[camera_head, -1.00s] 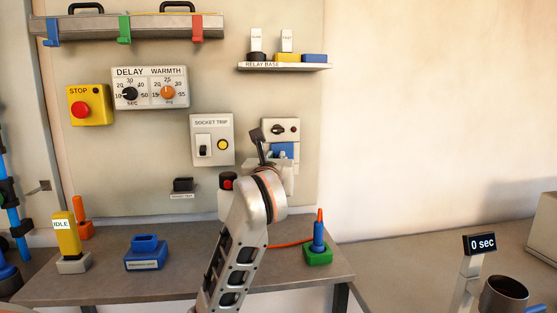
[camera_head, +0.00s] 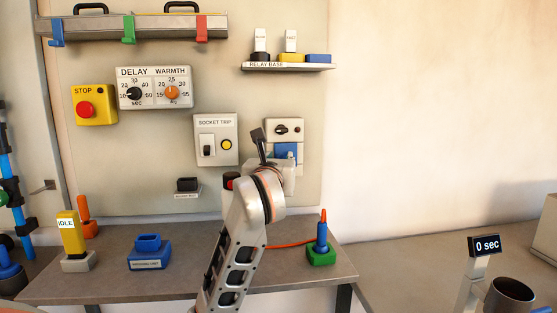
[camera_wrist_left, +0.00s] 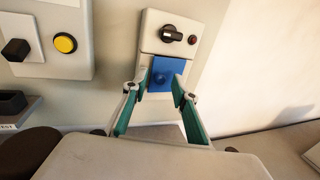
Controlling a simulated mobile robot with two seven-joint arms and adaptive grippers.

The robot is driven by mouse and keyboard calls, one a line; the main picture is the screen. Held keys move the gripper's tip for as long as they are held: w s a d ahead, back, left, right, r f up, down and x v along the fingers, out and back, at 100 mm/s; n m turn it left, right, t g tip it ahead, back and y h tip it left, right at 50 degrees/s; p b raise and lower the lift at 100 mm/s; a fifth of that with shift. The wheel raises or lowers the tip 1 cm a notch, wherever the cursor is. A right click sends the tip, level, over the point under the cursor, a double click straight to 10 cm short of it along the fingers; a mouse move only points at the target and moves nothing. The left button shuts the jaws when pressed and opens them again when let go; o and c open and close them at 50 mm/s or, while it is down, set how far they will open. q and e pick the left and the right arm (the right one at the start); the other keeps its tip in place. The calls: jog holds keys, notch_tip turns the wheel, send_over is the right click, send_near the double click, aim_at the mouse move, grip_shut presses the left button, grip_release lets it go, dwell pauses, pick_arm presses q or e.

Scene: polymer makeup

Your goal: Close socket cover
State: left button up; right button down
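A pale socket box (camera_head: 298,130) is on the wall panel, with a black knob and a small red lamp in its upper part. Its lower part has a blue square piece (camera_head: 285,150). In the left wrist view this blue square (camera_wrist_left: 160,68) has a round blue bump; I cannot tell whether it is the cover or the socket face. My left gripper (camera_head: 276,150) is in front of the box's lower part. In the left wrist view its teal-padded fingers (camera_wrist_left: 161,88) are spread either side of the blue square, with nothing held. Contact is unclear. My right gripper is out of view.
The SOCKET TRIP box (camera_head: 216,140) is left of the socket box. A black holder (camera_head: 187,185) is lower left. The bench below holds a blue block (camera_head: 149,252) and a green-based plug (camera_head: 321,245) with an orange cable. The wall to the right is clear.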

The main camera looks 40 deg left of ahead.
pick_arm(q)
jog(key=v, duration=0.7)
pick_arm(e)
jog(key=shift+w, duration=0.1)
pick_arm(q)
jog(key=shift+o, duration=0.2)
jog(key=shift+s+d, duration=0.1)
jog(key=shift+s, duration=0.05)
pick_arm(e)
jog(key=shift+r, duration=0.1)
